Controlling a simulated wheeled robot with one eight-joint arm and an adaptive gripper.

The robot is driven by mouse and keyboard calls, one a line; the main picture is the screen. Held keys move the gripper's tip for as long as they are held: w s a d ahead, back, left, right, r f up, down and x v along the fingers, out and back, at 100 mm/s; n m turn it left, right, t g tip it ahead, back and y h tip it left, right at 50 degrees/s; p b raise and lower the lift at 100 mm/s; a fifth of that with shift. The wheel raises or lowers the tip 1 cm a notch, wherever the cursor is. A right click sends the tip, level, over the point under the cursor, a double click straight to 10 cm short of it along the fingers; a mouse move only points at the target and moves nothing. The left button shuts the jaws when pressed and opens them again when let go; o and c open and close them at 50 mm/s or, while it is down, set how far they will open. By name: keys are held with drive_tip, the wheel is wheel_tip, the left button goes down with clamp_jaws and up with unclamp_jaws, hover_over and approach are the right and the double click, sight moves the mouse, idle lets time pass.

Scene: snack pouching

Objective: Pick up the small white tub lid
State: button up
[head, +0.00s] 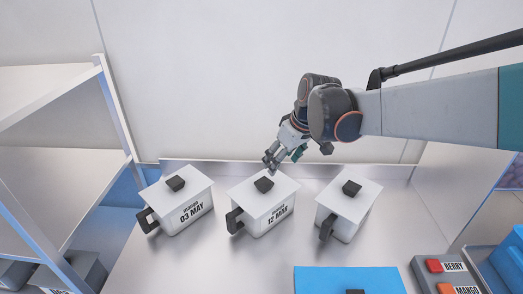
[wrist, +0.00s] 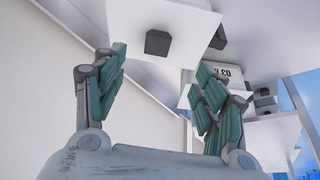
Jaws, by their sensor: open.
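Three white tubs, each with a flat white lid and dark knob, stand in a row in the head view. The left lid (head: 163,193) tops the tub marked 03 MAY, the middle lid (head: 252,199) the one marked 12 MAR. The right lid (head: 339,203) tops a tub with no readable label. They look alike in size. My gripper (head: 272,161) is open and empty above the far edge of the middle tub. In the wrist view, a lid (wrist: 185,19) with its dark knob (wrist: 158,42) lies beyond my open fingers (wrist: 161,64), apart from them.
A metal shelf unit (head: 118,110) stands at the left. A blue lid (head: 325,280) is at the front, and a panel with BERRY and MANGO buttons (head: 435,266) is at front right. The metal counter (head: 190,262) is bare in front of the left tubs.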

drive_tip(key=w+a, duration=0.1)
drive_tip(key=w, duration=0.1)
drive_tip(key=b, duration=0.2)
hover_over(264, 183)
drive_tip(key=s+d, duration=0.1)
drive_tip(key=s, duration=0.1)
drive_tip(key=f, duration=0.8)
drive_tip(key=shift+w+d+f, duration=0.2)
drive_tip(key=shift+w+f, duration=0.05)
drive_tip(key=shift+f, duration=0.15)
drive_tip(key=b+x, duration=0.2)
drive_tip(key=x, duration=0.3)
drive_tip(key=shift+d+f, duration=0.15)
drive_tip(key=c, duration=1.2)
